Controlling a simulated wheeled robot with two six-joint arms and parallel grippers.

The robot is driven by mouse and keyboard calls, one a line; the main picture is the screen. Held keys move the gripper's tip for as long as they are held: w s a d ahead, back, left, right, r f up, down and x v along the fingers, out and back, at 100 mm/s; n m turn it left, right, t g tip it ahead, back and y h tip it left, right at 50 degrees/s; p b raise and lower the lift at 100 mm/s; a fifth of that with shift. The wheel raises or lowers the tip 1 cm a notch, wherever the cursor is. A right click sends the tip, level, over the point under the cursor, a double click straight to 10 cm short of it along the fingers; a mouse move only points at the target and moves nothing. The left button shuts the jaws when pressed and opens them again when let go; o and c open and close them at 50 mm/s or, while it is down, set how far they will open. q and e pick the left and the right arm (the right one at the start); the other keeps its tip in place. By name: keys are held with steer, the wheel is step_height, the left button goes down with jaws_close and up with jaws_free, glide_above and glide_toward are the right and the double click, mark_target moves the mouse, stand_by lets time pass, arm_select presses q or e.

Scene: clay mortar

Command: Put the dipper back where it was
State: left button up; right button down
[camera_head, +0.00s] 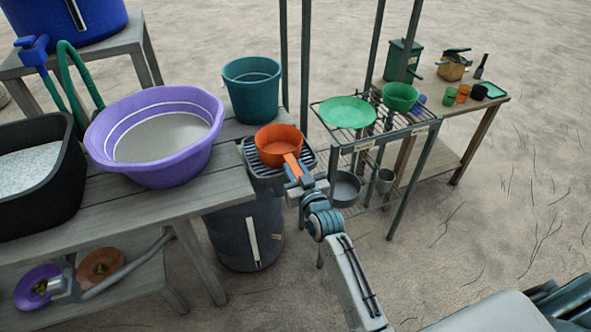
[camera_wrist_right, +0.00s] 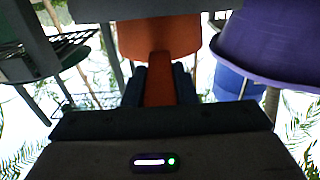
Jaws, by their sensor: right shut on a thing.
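The orange dipper (camera_head: 280,148) is a round pan with a short handle. It is over the grey slatted rack (camera_head: 251,158) at the right end of the wooden table; I cannot tell whether it rests on the rack or hangs just above it. My right gripper (camera_head: 295,172) is shut on the dipper's handle. In the right wrist view the handle of the dipper (camera_wrist_right: 160,82) runs between the dark fingers of my right gripper (camera_wrist_right: 160,88), with the bowl beyond. My left gripper is not in view.
A purple basin (camera_head: 190,158) stands left of the dipper on the table (camera_head: 205,192), and a teal bucket (camera_head: 252,92) stands behind it. A dark bin (camera_head: 235,238) is below the rack. To the right, a wire shelf (camera_head: 372,138) holds green bowls. Open sand lies at front right.

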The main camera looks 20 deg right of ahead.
steer(key=c, duration=1.2)
jaws_free()
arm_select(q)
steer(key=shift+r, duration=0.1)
arm_select(e)
steer(key=shift+o, duration=0.2)
steer(key=shift+r, duration=0.1)
steer(key=shift+s, duration=0.35)
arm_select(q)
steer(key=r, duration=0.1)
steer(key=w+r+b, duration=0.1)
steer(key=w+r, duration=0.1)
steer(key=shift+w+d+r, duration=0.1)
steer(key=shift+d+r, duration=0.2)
arm_select(e)
steer(key=s, duration=1.1)
steer(key=shift+s+d, duration=0.2)
